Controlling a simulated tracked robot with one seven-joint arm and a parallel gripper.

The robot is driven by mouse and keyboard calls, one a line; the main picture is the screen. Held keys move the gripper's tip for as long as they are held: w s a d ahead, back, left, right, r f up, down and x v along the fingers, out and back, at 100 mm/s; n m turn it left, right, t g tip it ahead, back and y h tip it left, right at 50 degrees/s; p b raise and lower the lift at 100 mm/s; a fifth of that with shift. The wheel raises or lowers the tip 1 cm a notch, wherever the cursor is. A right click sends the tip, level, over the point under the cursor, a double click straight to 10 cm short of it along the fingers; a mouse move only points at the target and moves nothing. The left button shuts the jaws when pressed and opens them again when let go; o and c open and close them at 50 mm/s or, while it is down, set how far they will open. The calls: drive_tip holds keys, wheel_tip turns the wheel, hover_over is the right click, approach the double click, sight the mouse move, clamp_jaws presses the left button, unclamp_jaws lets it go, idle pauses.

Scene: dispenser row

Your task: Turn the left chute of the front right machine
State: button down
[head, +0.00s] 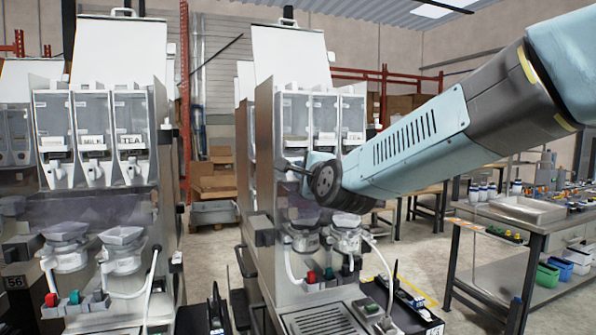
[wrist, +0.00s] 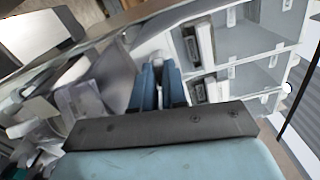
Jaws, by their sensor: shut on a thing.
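The front right machine (head: 288,58) is the right-hand of the two near machines in the head view. It has a row of clear canisters (head: 324,113) with chutes below them. My gripper (head: 291,166) reaches in from the right at the lower end of its left canister (head: 294,115). In the wrist view, the two blue fingers (wrist: 159,72) are close together, shut on the left chute, a pale part mostly hidden between them. The chute's angle cannot be made out. My wrist covers the other chutes in the head view.
Mixing bowls (head: 346,236) with hoses sit below the chutes, close under my wrist. The left machine (head: 115,60) stands beside, with its own canisters and chutes. A workbench (head: 530,232) with bins is at the right. Open floor lies between the machines and bench.

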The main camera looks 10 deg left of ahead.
drive_tip(key=n, duration=1.9)
drive_tip(key=shift+w+f+n, duration=0.1)
drive_tip(key=shift+n, duration=0.2)
idle(0.4)
drive_tip(key=c, duration=1.2)
unclamp_jaws()
drive_tip(key=shift+o, duration=0.2)
drive_tip(key=v, duration=1.3)
drive_tip(key=shift+s, duration=0.4)
drive_tip(key=shift+d, duration=0.2)
